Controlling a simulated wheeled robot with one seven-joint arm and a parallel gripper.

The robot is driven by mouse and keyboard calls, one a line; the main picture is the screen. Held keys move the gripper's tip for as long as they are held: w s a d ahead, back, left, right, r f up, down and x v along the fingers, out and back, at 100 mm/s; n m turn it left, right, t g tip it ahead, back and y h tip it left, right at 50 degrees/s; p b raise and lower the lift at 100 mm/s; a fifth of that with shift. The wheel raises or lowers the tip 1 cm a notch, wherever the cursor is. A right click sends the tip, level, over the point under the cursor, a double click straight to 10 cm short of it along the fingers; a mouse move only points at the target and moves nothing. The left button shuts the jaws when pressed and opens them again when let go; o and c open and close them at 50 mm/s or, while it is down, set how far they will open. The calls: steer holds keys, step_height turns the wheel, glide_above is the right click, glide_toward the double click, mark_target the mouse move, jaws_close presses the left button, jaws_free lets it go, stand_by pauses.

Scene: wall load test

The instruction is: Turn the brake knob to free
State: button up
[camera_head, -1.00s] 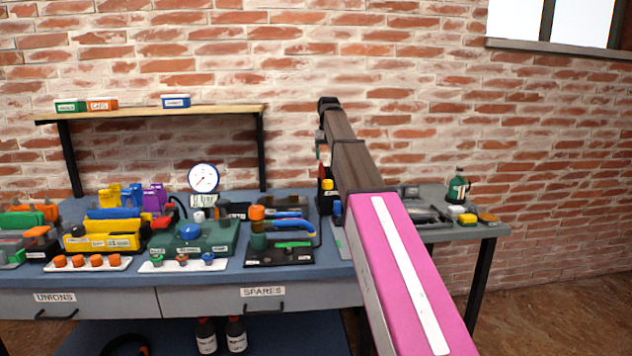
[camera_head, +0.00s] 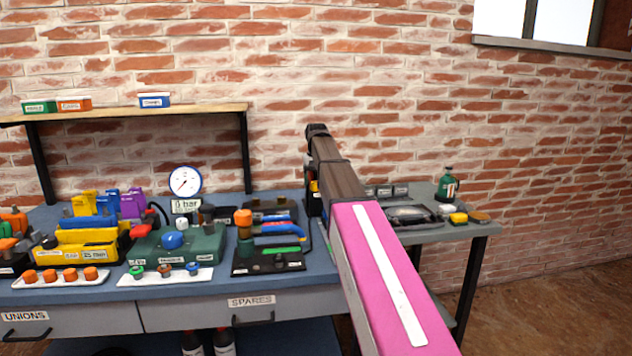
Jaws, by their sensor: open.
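I cannot tell for sure which part is the brake knob, as the small labels are too blurred to read. My pink and brown arm reaches from the lower right toward the wall. Its far end is dark, and no gripper fingers show; my gripper is hidden or out of view.
A round gauge (camera_head: 185,181) above a "0 bar" sign stands behind the green box. White strips with orange (camera_head: 70,275) and coloured knobs (camera_head: 165,271) lie at the bench front. A lower grey side table (camera_head: 470,231) holds a green bottle (camera_head: 447,185).

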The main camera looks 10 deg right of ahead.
steer(key=shift+f, duration=0.3)
steer(key=c, duration=0.9)
steer(key=n, duration=0.5)
steer(key=shift+n, duration=2.5)
